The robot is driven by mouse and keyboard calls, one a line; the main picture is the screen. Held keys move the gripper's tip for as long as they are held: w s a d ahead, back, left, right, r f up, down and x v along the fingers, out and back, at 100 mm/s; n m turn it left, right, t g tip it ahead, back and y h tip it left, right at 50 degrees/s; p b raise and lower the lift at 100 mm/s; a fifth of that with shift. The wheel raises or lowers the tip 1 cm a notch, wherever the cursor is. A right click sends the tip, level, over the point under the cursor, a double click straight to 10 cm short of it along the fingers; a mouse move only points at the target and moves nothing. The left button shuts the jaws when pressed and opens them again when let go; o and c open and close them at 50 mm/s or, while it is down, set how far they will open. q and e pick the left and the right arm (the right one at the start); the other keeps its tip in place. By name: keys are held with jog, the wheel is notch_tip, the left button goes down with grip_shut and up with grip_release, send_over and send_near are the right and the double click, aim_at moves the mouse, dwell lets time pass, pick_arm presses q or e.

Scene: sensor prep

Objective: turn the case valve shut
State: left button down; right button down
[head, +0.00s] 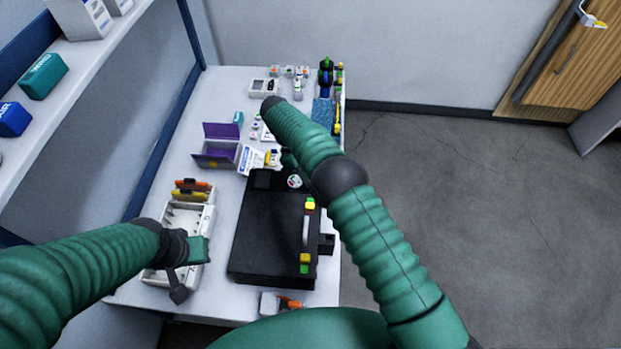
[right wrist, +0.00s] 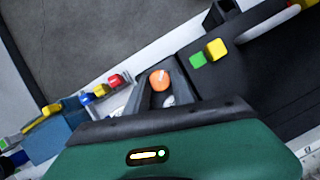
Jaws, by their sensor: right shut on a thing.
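The black case (head: 270,235) lies closed on the white table, with a handle and green and yellow latches along its right side. A small round white dial (head: 294,181) shows at its far end. In the right wrist view, an orange knob (right wrist: 158,78) with a white mark, seemingly the case valve, sits between the dark fingers of my right gripper (right wrist: 160,92), which is shut on it. The case (right wrist: 275,75) is to the right there. In the head view my forearm mostly hides that hand.
The white tray (head: 205,220) is left of the case. A purple open box (head: 215,150) and small bottles stand beyond it. More small items and a blue mat (head: 322,112) are at the far end. An orange-and-white item (head: 280,303) lies at the near edge.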

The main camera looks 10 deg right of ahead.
jog(key=shift+w+m+b, duration=0.15)
jog(key=shift+m+b, duration=0.15)
jog(key=shift+m, duration=0.2)
jog(key=c, duration=1.1)
grip_release()
